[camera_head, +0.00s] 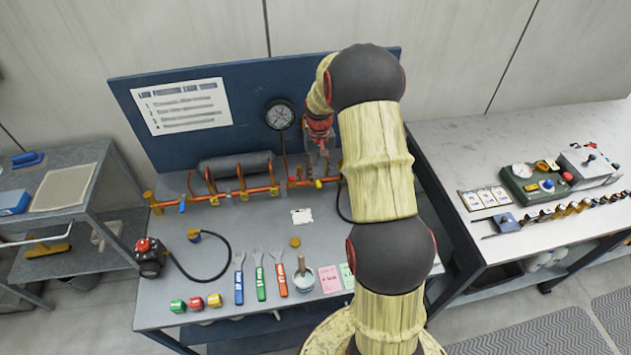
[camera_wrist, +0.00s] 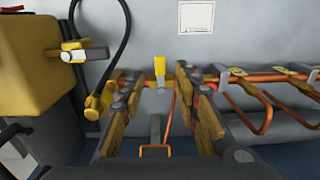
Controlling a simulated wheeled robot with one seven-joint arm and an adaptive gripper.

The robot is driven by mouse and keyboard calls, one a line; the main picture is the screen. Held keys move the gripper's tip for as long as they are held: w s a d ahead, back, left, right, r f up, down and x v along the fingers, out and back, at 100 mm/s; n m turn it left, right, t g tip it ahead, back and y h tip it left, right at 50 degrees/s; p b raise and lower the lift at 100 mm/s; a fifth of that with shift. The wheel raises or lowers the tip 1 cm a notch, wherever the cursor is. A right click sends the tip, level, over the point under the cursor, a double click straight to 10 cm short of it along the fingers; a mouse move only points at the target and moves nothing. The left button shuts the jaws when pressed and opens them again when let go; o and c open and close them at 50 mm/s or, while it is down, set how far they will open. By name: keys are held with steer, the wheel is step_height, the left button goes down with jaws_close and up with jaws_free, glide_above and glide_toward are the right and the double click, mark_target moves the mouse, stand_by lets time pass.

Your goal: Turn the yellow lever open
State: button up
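The yellow lever (camera_wrist: 160,66) shows in the wrist view, centred between the fingers and just past their tips. It sits on the copper pipe run and points toward the picture's top. In the head view the lever (camera_head: 318,183) is a small yellow spot at the right end of the visible pipes. My gripper (camera_wrist: 158,92) is open, with one finger to each side of the lever and a gap on both sides. In the head view my gripper (camera_head: 320,160) hangs over the pipe in front of the blue panel, partly hidden by my arm.
Copper pipes (camera_head: 230,194) with several loops run along the bench (camera_head: 260,235). A gauge (camera_head: 280,115) is on the panel behind. In the wrist view a yellow box (camera_wrist: 35,65) and a black hose (camera_wrist: 128,40) lie left. A white card (camera_wrist: 196,17) lies on clear bench.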

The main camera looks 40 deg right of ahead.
mark_target(319, 184)
step_height(319, 184, down, 5)
steer(key=shift+r+b, duration=0.1)
steer(key=shift+b, duration=0.2)
steer(key=c, duration=0.3)
steer(key=c, duration=0.4)
jaws_close()
